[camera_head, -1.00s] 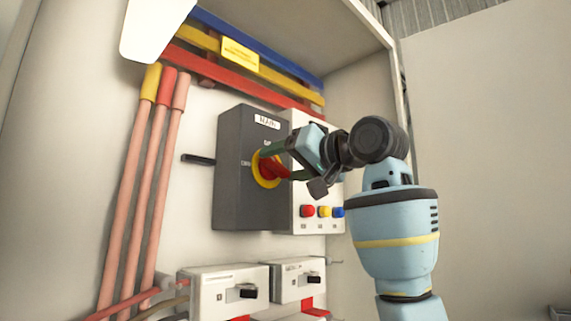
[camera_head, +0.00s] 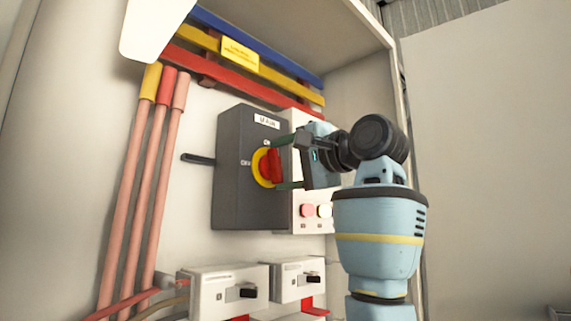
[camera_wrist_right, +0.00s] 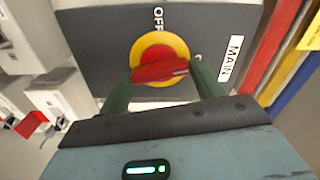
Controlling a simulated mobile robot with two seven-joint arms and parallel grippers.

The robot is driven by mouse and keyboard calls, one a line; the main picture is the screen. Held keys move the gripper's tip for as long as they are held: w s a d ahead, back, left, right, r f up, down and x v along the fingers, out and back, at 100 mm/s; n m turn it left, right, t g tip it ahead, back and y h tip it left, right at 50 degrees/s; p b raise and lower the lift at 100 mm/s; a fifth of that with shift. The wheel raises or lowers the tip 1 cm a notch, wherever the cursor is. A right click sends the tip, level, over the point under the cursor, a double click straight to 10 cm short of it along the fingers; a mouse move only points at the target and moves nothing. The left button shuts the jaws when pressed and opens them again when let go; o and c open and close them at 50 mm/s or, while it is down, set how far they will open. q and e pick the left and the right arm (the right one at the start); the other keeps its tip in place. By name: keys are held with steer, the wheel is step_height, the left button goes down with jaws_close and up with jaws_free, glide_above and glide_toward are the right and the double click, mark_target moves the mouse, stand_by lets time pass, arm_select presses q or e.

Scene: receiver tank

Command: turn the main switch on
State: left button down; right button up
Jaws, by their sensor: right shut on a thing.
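The main switch is a dark grey box (camera_head: 240,180) with a MAIN label, ON marked above and OFF at the left of a yellow dial. Its red handle (camera_head: 272,166) stands upright, in line with ON. In the right wrist view the red handle (camera_wrist_right: 160,71) lies across the yellow ring (camera_wrist_right: 158,46), between the two green fingers. My right gripper (camera_head: 282,164) is shut on the handle, one finger above and one below; it also shows in the right wrist view (camera_wrist_right: 163,84). My left gripper is not in view.
Lamps (camera_head: 307,211) on a white panel beside the switch look pale and bright; my arm hides part of that panel. Two small breaker boxes (camera_head: 222,288) sit below. Coloured bars (camera_head: 205,62) run above, and pink pipes (camera_head: 128,180) at left. A black lever (camera_head: 198,159) juts left.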

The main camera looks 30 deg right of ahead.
steer(key=shift+m, duration=1.1)
steer(key=o, duration=1)
steer(key=shift+v, duration=4)
steer(key=shift+w, duration=0.1)
